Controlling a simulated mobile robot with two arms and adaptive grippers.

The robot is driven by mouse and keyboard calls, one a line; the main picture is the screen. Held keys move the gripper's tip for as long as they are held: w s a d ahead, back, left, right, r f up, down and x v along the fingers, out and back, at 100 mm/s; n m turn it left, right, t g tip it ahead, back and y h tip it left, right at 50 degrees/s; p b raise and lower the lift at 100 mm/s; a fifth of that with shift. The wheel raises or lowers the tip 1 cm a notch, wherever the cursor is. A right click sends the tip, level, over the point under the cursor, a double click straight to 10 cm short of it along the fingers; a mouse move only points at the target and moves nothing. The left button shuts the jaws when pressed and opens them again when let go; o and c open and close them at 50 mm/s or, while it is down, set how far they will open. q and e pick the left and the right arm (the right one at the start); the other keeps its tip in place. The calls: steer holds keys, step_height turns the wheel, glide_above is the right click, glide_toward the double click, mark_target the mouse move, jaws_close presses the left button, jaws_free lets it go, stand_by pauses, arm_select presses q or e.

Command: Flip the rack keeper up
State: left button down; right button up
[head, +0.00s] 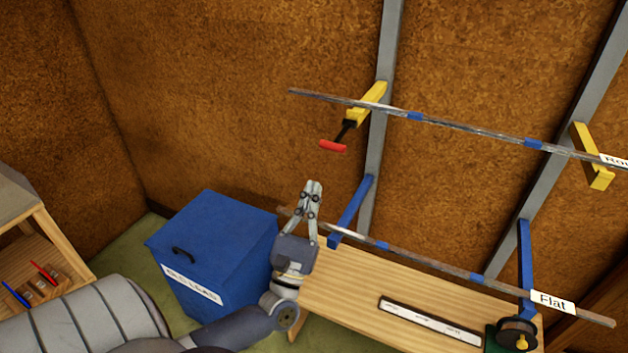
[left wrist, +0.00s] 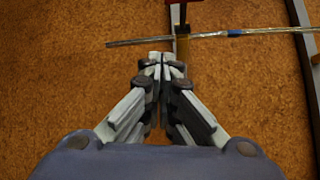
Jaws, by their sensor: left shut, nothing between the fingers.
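The rack keeper is a black lever with a red grip (head: 333,146) at the tip of the upper left yellow bracket (head: 368,100). In the head view it points outward and down to the left. My left gripper (head: 314,184) is shut and empty, pointing up, below the red grip and apart from it in the picture. In the left wrist view the shut fingertips (left wrist: 160,57) appear just left of the yellow bracket (left wrist: 183,48), with the red grip (left wrist: 177,3) cut off at the top edge. My right gripper is not in view.
A long rod (head: 450,125) lies across the yellow brackets. A lower rod (head: 440,263) labelled "Flat" rests on blue brackets (head: 352,209), close to my left gripper. A blue bin (head: 215,245) stands left, and a wooden bench (head: 350,285) is below. Open wall lies left of the keeper.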

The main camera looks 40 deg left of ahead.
mark_target(342, 135)
arm_select(q)
steer(key=w+r+p, duration=0.3)
steer(key=r+p, duration=0.2)
steer(key=r, duration=0.2)
steer(key=shift+a+r, duration=0.25)
